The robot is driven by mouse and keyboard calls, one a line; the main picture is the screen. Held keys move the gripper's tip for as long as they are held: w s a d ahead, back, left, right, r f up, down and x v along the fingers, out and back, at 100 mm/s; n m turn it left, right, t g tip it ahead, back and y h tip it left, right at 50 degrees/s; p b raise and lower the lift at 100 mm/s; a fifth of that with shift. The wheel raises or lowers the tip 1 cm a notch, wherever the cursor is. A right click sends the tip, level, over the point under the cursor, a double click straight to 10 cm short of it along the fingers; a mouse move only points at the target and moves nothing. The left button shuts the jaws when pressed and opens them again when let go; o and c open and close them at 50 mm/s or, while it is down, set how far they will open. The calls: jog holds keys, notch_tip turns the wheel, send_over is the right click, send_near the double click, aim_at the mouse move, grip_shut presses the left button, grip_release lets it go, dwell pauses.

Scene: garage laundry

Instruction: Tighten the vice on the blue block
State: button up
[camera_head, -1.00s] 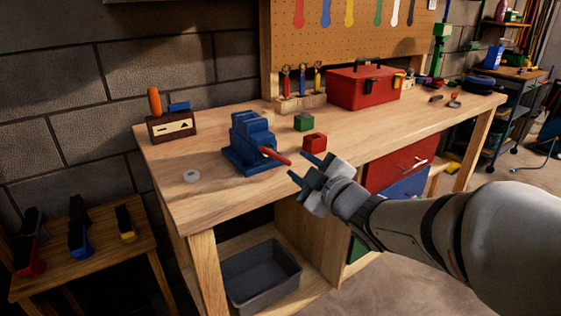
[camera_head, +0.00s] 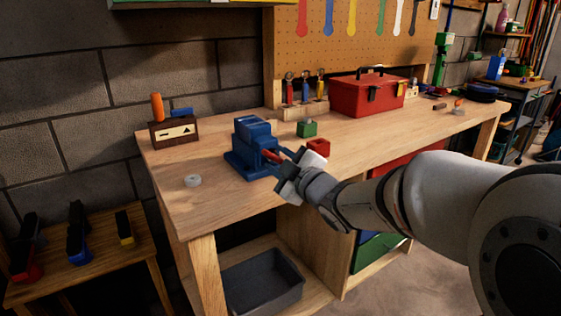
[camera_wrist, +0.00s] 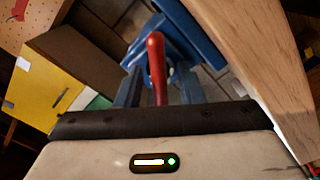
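The blue vice (camera_head: 240,160) stands on the workbench, left of my gripper. Its red handle (camera_head: 270,156) points toward my gripper and shows large in the wrist view (camera_wrist: 157,60). A blue block cannot be told clearly from the blue vice body and jaws. My gripper (camera_head: 286,160) is at the handle's end. In the wrist view my gripper (camera_wrist: 158,88) has its two fingers apart, one on each side of the handle, with gaps visible. The blue vice (camera_wrist: 185,30) also fills the top of that view.
A red block (camera_head: 318,147) and a green block (camera_head: 307,129) sit close behind my gripper. A grey ring (camera_head: 193,180) lies left of the vice. A red toolbox (camera_head: 366,97) stands farther back. The bench front (camera_head: 222,218) is clear.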

jog(key=shift+c, duration=0.4)
grip_shut()
jog(key=shift+f+m, duration=0.1)
jog(key=shift+m, duration=1)
jog(key=shift+o, duration=0.4)
grip_release()
jog(key=p+v, duration=0.1)
jog(key=v, duration=0.6)
jog(key=shift+s+d, duration=0.25)
jog(key=shift+s, duration=0.1)
